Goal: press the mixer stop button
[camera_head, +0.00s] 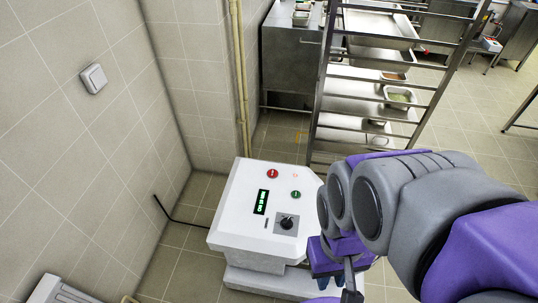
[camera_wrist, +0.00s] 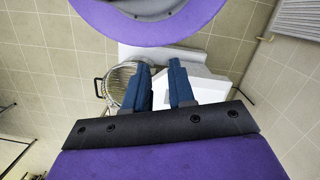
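The mixer's white control housing (camera_head: 235,220) stands low beside the tiled wall in the head view. Its sloped top bears a red button (camera_head: 272,173) at the back, which looks like the stop button, and a green button (camera_head: 295,194) to its right. A lit green display (camera_head: 261,202) and a black knob (camera_head: 287,222) are nearer. In the wrist view my gripper (camera_wrist: 159,68) is open and empty, its two dark blue fingers apart. The white housing (camera_wrist: 216,88) shows behind and right of the fingers; its buttons cannot be made out there. In the head view my arm largely hides the gripper.
A round metal bowl with a wire guard (camera_wrist: 120,84) lies left of the fingers in the wrist view. A steel rack with trays (camera_head: 365,80) stands behind the housing. A wall switch (camera_head: 93,78) and pipes (camera_head: 240,70) are at left.

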